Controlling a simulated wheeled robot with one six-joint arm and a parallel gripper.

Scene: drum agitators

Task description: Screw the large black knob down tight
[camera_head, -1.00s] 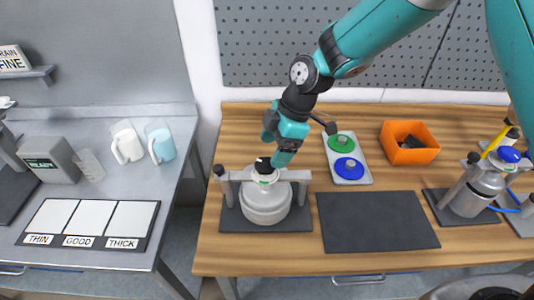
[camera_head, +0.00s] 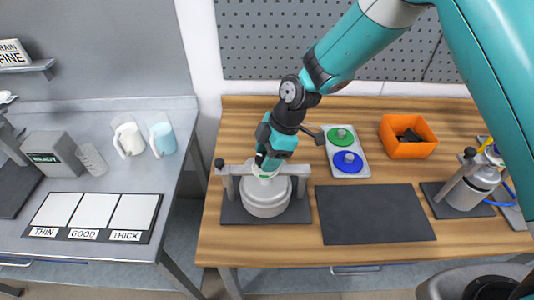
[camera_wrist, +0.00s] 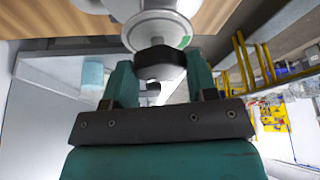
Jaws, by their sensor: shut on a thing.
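The large black knob (camera_wrist: 158,64) sits between my gripper's fingers (camera_wrist: 160,72) in the wrist view, on top of a pale round cap with a green mark. In the head view my teal gripper (camera_head: 268,158) comes down over the top of the silver drum (camera_head: 265,199) and mostly hides the knob. The drum stands upright on a dark mat under a grey crossbar clamp (camera_head: 232,171). My gripper is shut on the knob. Whether the knob is fully seated cannot be seen.
A tray with green and blue round lids (camera_head: 347,161) and an orange bin (camera_head: 407,138) stand right of the drum. A bare dark mat (camera_head: 375,213) lies to its right. A second drum (camera_head: 470,188) stands at the far right. A separate grey bench (camera_head: 90,230) is on the left.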

